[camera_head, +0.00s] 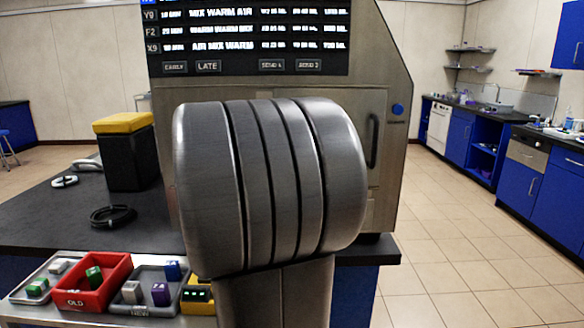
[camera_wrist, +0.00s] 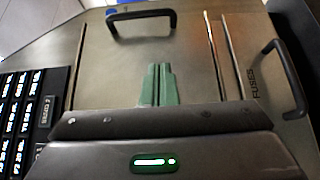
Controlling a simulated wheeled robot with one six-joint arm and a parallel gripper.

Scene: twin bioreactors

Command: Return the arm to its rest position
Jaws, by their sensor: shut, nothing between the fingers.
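My arm (camera_head: 270,190) stands large in the middle of the head view and hides much of the machine behind it. My gripper (camera_wrist: 159,72) shows in the wrist view, with its two green fingers together and nothing between them. The fingers are in front of a metal panel (camera_wrist: 120,65) with a black handle (camera_wrist: 141,22). I cannot tell how far the fingertips are from the panel. My gripper itself is not visible in the head view.
The machine (camera_head: 385,90) carries a dark display (camera_head: 250,38). Tiled floor (camera_head: 460,255) is clear at right.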

